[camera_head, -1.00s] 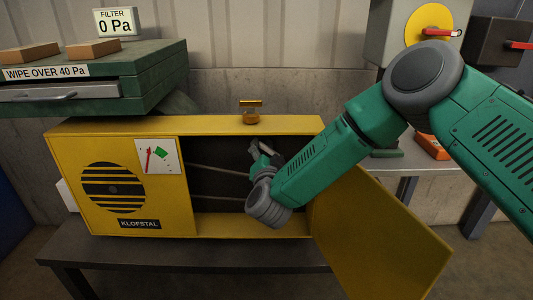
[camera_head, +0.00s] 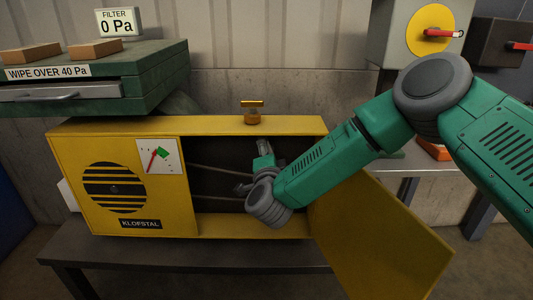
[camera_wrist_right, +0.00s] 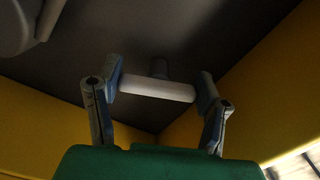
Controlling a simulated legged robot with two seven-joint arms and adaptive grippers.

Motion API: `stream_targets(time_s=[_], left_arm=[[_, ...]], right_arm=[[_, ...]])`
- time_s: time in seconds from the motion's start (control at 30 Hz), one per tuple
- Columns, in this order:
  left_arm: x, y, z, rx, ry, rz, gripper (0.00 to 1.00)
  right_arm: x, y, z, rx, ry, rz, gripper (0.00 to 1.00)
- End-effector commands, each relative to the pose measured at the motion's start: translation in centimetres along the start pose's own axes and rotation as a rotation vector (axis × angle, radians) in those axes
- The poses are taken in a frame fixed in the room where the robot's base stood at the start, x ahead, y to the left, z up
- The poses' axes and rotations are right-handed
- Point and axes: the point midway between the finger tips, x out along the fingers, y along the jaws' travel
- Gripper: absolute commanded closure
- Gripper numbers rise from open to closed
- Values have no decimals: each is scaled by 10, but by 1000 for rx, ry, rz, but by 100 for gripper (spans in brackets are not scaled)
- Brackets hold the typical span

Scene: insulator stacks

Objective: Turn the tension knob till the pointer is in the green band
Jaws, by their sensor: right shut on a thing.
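The yellow box (camera_head: 190,127) stands on a dark bench with its front flap open. A white gauge (camera_head: 172,165) on its front has a red pointer (camera_head: 152,162) and a green band (camera_head: 162,153). The pointer leans right, its tip close to the band's left side; I cannot tell whether it is inside. My right gripper (camera_head: 251,166) reaches into the opening. In the right wrist view my right gripper (camera_wrist_right: 158,88) is shut on the tension knob (camera_wrist_right: 158,89), a pale crossbar on a dark stem. The knob cannot be made out in the head view. My left gripper is out of view.
The yellow flap (camera_head: 385,235) hangs open below my right arm. A brass T-handle (camera_head: 252,110) stands on the box top. A green filter unit (camera_head: 155,75) stands at the left. A grey box (camera_head: 400,30) with a red lever is behind my arm.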

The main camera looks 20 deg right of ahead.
Motion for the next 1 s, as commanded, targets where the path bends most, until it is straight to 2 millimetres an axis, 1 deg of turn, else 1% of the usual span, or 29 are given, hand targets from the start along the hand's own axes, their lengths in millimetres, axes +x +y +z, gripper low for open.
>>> stream_targets(time_s=[0.03, 0.4, 0.43, 0.47, 0.77, 0.87, 0.97, 1.0], left_arm=[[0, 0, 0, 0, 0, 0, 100], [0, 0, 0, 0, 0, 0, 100], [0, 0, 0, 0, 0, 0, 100], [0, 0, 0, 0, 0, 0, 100], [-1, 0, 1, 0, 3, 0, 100], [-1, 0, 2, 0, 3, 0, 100], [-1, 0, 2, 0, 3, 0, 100], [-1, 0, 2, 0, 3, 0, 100]], right_arm=[[4, -1, -6, 5, 16, -3, 67], [4, 0, -7, 7, 17, -2, 67], [4, 0, -7, 6, 17, -2, 28], [4, 0, -7, 6, 17, -2, 17], [0, 0, -2, 4, 6, 0, 17], [-9, 0, 0, 3, 2, 1, 17], [-25, 0, -1, 3, 2, 0, 17], [-33, 0, -1, 3, 1, 0, 17]])
